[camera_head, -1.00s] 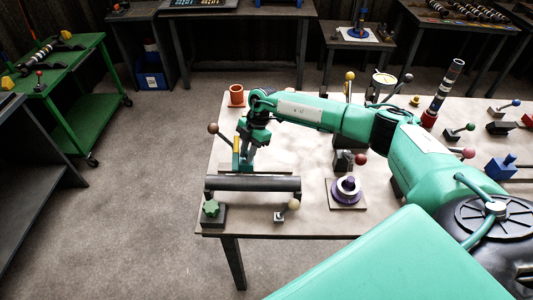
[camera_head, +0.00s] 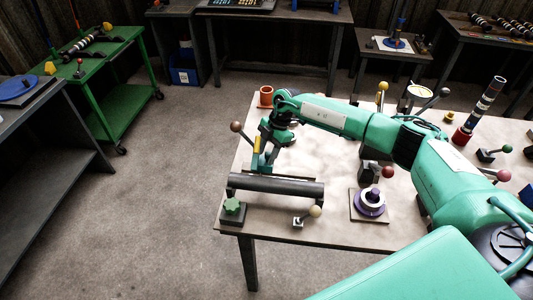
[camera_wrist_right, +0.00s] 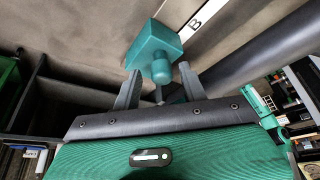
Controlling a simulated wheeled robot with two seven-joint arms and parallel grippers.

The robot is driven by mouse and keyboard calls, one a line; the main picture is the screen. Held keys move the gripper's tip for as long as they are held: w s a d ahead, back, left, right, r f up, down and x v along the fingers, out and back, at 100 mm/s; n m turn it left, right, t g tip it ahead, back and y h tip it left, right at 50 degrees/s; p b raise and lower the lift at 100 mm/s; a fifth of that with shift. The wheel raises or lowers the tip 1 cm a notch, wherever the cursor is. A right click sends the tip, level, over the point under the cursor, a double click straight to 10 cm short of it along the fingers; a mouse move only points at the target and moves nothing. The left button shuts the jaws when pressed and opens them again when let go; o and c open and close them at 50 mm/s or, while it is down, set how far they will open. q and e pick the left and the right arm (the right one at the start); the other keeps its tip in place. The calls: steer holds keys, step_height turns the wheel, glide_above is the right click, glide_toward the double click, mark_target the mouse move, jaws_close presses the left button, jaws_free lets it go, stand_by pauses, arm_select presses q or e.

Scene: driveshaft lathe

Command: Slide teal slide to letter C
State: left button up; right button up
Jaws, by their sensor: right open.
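The teal slide (camera_wrist_right: 152,42) shows in the right wrist view as a teal block with a rounded knob (camera_wrist_right: 160,70) facing my gripper. A white label with the letter B (camera_wrist_right: 195,22) lies right beside the block; no letter C can be read in these frames. My right gripper (camera_wrist_right: 159,72) is open, with one finger on each side of the knob. I cannot tell whether either finger touches it. In the head view my right gripper (camera_head: 266,155) is low over the table's left part, behind a dark bar. My left gripper is not in view.
The dark bar (camera_head: 276,187) runs along the table's front left, close beside the gripper. A ball-topped lever (camera_head: 236,127) stands to its left. A green star knob (camera_head: 232,206), a small lever (camera_head: 314,212) and a purple dial (camera_head: 370,200) are nearby. An orange cup (camera_head: 266,97) stands behind.

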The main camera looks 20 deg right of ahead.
steer(key=b+v, duration=0.3)
steer(key=v, duration=1)
steer(key=shift+b, duration=0.3)
steer(key=shift+w+a+r, duration=0.1)
